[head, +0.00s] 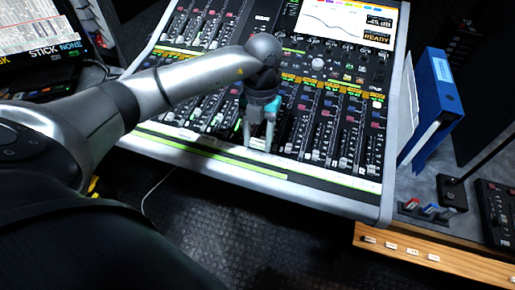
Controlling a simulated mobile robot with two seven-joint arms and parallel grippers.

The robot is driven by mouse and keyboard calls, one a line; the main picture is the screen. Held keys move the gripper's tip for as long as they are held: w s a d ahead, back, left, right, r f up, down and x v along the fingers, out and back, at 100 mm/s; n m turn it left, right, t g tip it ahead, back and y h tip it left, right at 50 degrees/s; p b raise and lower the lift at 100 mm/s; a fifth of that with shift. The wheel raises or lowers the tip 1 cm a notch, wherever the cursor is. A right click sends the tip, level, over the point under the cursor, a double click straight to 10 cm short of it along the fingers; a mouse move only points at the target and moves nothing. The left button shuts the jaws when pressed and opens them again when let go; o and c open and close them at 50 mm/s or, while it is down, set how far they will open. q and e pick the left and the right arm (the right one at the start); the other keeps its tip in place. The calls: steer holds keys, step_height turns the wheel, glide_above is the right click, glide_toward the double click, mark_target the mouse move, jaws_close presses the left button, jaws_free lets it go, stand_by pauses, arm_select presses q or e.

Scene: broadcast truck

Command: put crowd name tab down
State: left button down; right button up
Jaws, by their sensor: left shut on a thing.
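My left gripper (259,141) reaches over the mixing desk (376,208) and points down at the front ends of its fader strips. Its teal-sided fingers are shut on a small pale tab (258,144), just above or at the desk's front label strip. I cannot tell whether the tab touches the desk, and its lettering is too small to read, so I cannot confirm it is the crowd name tab. The fingers hide part of it. My right gripper is not in view.
A wooden rail (450,264) with several small white tabs lies at the lower right. A blue binder (432,100) stands right of the desk, near a black control box (497,205). A screen (350,20) is at the desk's back. Dark floor lies in front.

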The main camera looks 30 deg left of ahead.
mark_target(258, 143)
arm_select(q)
steer(key=shift+f+b, duration=0.3)
steer(key=shift+f, duration=1.5)
steer(key=shift+f, duration=0.15)
steer(key=shift+c, duration=1.5)
jaws_free()
step_height(258, 143, up, 12)
steer(key=w+p, duration=0.1)
steer(key=p, duration=0.1)
steer(key=shift+w+a, duration=0.15)
steer(key=shift+w, duration=0.15)
